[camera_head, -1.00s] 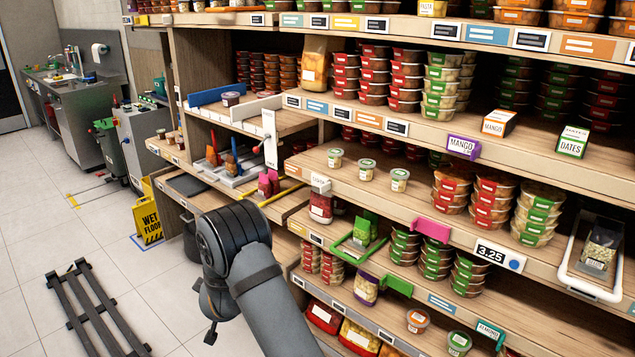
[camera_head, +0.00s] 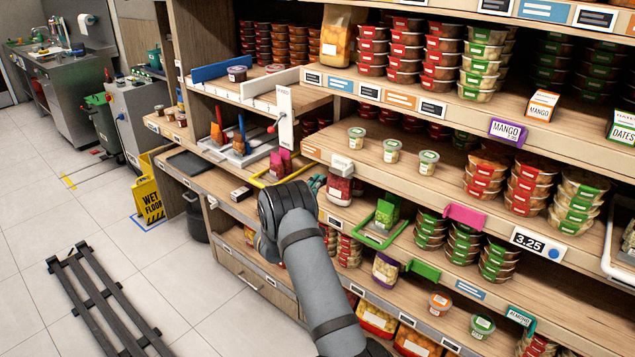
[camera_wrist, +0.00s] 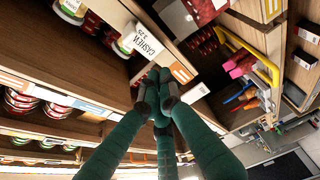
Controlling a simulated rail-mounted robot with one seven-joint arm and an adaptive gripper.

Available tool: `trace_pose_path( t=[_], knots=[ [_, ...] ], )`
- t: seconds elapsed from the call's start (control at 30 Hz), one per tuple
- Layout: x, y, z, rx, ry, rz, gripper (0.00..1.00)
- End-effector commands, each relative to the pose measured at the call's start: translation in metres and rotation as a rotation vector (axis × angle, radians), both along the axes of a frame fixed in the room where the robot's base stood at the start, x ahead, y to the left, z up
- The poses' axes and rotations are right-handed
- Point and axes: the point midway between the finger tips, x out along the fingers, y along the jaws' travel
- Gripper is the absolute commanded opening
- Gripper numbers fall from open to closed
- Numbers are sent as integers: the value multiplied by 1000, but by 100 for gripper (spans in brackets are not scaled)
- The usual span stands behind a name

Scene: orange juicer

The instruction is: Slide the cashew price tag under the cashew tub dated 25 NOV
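The white cashew price tag (camera_wrist: 148,42), lettered "CASHEW 3.25", stands at a shelf edge in the wrist view. A small white tag (camera_head: 341,165) at the middle shelf's front edge in the head view appears to be the same one. My gripper (camera_wrist: 158,86) has its green fingertips together just below the tag, with nothing visible between them. In the head view my gripper (camera_head: 314,184) is mostly behind my arm, left of the tag.
A green-framed tray (camera_head: 380,232) and a yellow-edged rack (camera_head: 285,174) are close by. A mango tag (camera_head: 507,131) sits on the upper shelf edge. The shelf around the small tubs has free room.

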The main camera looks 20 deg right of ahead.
Motion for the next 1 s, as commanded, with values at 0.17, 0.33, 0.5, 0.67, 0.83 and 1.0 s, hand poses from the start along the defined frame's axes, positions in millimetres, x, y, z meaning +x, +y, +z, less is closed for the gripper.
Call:
trace_pose_path(
  t=[0.17, 0.33, 0.5, 0.67, 0.83, 1.0],
  knots=[
    [25, -23, 3, 1, -1, 0, 0],
    [42, -38, 1, 1, -1, 1, 0],
    [37, -49, 3, 0, 5, -1, 0],
    [22, -57, 3, 1, 4, 1, 0],
    [14, -61, 1, 1, 1, 2, 0],
    [12, -61, 0, 1, -1, 3, 0]
  ],
)
